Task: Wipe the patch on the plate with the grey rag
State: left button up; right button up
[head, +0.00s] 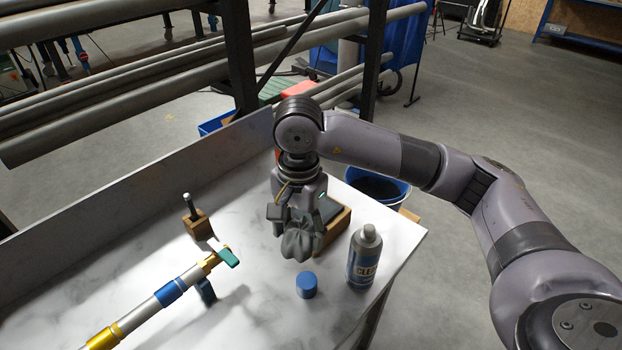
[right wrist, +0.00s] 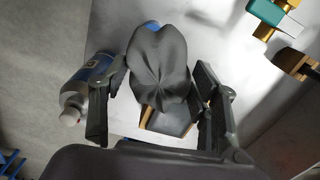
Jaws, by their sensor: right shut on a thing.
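The grey rag (head: 301,242) hangs bunched below my right gripper (head: 296,212), above the right part of the marble-patterned worktop (head: 140,250). The right wrist view shows the rag (right wrist: 160,72) gathered between the two dark fingers of the right gripper (right wrist: 160,88), which is shut on it. An open wooden box (head: 338,227) with a dark inside stands just behind and right of the rag, partly hidden by it. I cannot make out a separate plate or a patch in either view. My left gripper is not in view.
A spray can (head: 364,257) stands right of the rag, near the worktop's right edge. A blue cap (head: 306,285) is in front. A pipe with a teal-handled valve (head: 168,293) crosses the front left. A wooden block with a post (head: 196,222) stands behind it.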

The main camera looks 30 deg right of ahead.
jog(key=m, duration=0.3)
jog(key=w+m+p, duration=0.1)
jog(key=shift+w+d+r+m, duration=0.1)
jog(key=shift+r+m, duration=0.15)
jog(key=shift+m, duration=0.05)
jog(key=m, duration=0.2)
jog(key=w+m+p, duration=0.1)
jog(key=m, duration=0.3)
jog(key=shift+w+d+r, duration=0.1)
jog(key=shift+w+d, duration=0.2)
jog(key=shift+d, duration=0.05)
jog(key=w+d+f+m+p, duration=0.1)
jog(key=w+d+f+m, duration=0.1)
jog(key=m, duration=0.8)
jog(key=w+d+f+m+p, duration=0.1)
jog(key=w+d+m, duration=0.1)
jog(key=m, duration=0.9)
jog(key=w+d+f+m+p, duration=0.2)
jog(key=m, duration=0.8)
jog(key=shift+w+f+m, duration=0.3)
jog(key=shift+w, duration=0.1)
jog(key=shift+a+r, duration=0.1)
